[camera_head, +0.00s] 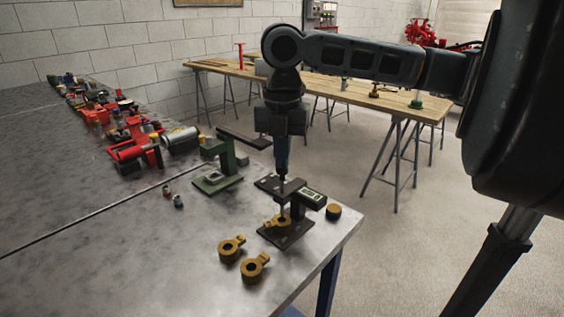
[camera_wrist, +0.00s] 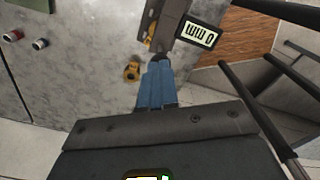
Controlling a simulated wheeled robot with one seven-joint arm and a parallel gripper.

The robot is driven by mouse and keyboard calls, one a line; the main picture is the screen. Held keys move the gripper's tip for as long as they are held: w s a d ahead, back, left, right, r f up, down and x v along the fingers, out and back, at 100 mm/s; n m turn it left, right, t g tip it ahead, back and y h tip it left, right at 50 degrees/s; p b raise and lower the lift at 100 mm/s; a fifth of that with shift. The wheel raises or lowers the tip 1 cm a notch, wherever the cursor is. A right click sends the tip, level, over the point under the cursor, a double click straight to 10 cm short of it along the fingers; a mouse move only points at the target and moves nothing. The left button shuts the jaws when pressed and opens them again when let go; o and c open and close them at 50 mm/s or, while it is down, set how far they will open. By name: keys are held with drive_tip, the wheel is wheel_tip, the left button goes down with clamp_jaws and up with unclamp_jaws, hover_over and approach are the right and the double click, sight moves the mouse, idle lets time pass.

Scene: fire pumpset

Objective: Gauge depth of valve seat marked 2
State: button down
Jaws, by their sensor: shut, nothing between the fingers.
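A dark depth gauge stand (camera_head: 290,232) stands near the metal bench's front right corner. Its digital display (camera_head: 312,195) also shows in the wrist view (camera_wrist: 197,36), seemingly reading 0 mm. A brass valve seat (camera_head: 277,221) sits on the stand's base under the probe. Two more brass seats (camera_head: 231,248) (camera_head: 254,267) lie on the bench to the left and in front. No number marks are legible. My gripper (camera_head: 282,177) points down just above the gauge's top; its blue fingers (camera_wrist: 157,66) are shut and empty. Whether they touch the gauge is unclear.
A round brass piece (camera_head: 333,211) sits right of the stand, near the bench edge. A green fixture (camera_head: 223,170) stands behind left, with two small cylinders (camera_head: 167,190) (camera_head: 178,201) beside it. Clutter lines the bench's far left. The front left bench is clear.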

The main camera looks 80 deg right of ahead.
drive_tip(key=shift+f+b, duration=0.9)
drive_tip(key=shift+f, duration=0.45)
drive_tip(key=shift+r, duration=0.15)
idle(0.5)
drive_tip(key=shift+r+p, duration=3.05)
drive_tip(key=shift+r, duration=0.4)
